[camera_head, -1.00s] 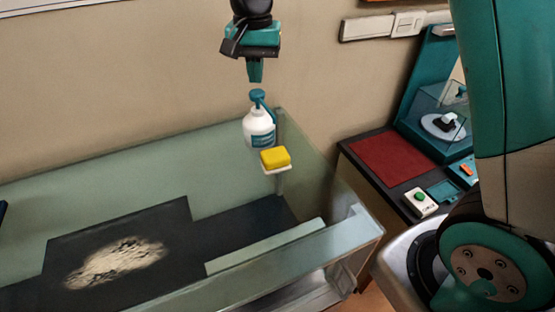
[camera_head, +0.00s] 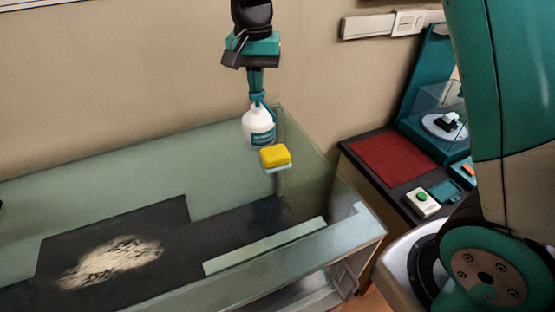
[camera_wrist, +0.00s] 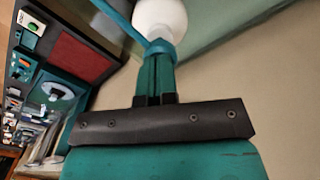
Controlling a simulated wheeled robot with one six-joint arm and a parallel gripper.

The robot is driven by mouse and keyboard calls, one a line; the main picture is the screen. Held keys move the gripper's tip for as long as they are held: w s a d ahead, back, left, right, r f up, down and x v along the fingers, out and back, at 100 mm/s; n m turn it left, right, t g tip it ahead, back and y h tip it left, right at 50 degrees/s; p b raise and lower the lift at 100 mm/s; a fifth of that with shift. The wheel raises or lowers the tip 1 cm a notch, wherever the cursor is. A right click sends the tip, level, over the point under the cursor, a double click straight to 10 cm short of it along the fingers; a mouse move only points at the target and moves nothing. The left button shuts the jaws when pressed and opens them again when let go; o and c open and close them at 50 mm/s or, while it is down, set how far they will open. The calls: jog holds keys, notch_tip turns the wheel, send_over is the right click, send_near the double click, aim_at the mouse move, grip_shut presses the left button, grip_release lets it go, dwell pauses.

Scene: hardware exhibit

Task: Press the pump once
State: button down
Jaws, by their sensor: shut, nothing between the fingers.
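The pump bottle (camera_head: 258,127) is white with a teal label and a teal pump head (camera_head: 258,99). It stands upright at the back corner of the glass-walled tank. My gripper (camera_head: 256,92) is shut and empty, pointing down right over the pump head, and its fingertips appear to touch it. In the wrist view the shut fingers (camera_wrist: 158,60) meet the teal pump head (camera_wrist: 160,46), with the white bottle (camera_wrist: 160,17) beyond. The fingers hide part of the pump head.
A yellow sponge (camera_head: 275,155) sits on a small ledge just in front of the bottle. The tank's glass wall (camera_head: 290,250) runs along the front. A counter with a red mat (camera_head: 394,158) and a green-button box (camera_head: 422,202) stands at right.

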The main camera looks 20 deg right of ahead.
jog(key=shift+f, duration=0.6)
jog(key=shift+r, duration=0.2)
jog(key=shift+r+p, duration=1.5)
jog(key=shift+r, duration=0.2)
notch_tip(320, 180, up, 6)
jog(key=p, duration=0.5)
